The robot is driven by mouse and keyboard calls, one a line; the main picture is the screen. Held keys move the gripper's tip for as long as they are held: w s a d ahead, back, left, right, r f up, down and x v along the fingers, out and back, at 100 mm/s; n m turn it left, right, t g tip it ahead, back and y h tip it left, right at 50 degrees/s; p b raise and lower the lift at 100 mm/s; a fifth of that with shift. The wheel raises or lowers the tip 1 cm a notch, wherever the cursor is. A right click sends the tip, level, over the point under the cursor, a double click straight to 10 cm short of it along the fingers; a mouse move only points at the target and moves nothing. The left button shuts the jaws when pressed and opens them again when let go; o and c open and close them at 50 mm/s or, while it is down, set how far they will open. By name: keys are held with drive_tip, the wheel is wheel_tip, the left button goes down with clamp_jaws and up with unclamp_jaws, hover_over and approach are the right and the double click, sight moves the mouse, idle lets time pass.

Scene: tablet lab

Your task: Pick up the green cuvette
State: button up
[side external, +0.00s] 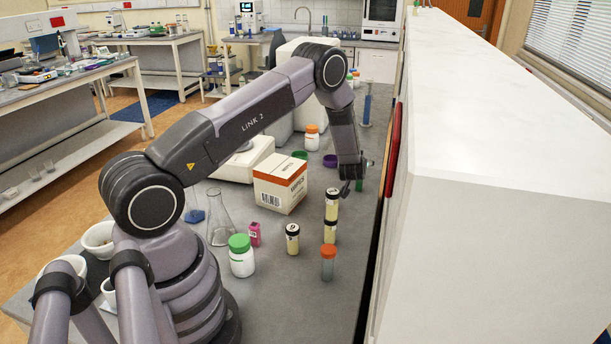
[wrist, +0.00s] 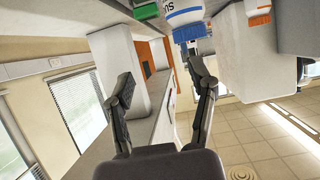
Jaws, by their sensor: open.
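A small green piece (side external: 360,185) shows at my gripper on the right side of the bench in the side external view. It may be the green cuvette, but it is small and partly hidden by my gripper. My gripper (side external: 358,176) is low over the bench, right of the carton, with its fingers apart. In the wrist view my gripper (wrist: 162,92) is open, with nothing held between the fingertips. A green object (wrist: 145,10) is cut off at the top edge of that view; I cannot tell if it is the cuvette.
A carton (side external: 280,184) stands left of my gripper. Stacked vials (side external: 331,205) and an orange-capped tube (side external: 328,264) stand in front of it. A white cabinet (side external: 500,200) runs close along the right, with a red panel (side external: 393,150). A green-capped bottle (side external: 242,258) stands front left.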

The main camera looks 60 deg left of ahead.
sight(360, 181)
wheel_tip(360, 181, down, 5)
drive_tip(key=shift+x, duration=1.1)
drive_tip(key=shift+w+a+f, duration=0.25)
drive_tip(key=shift+w+f, duration=0.05)
clamp_jaws()
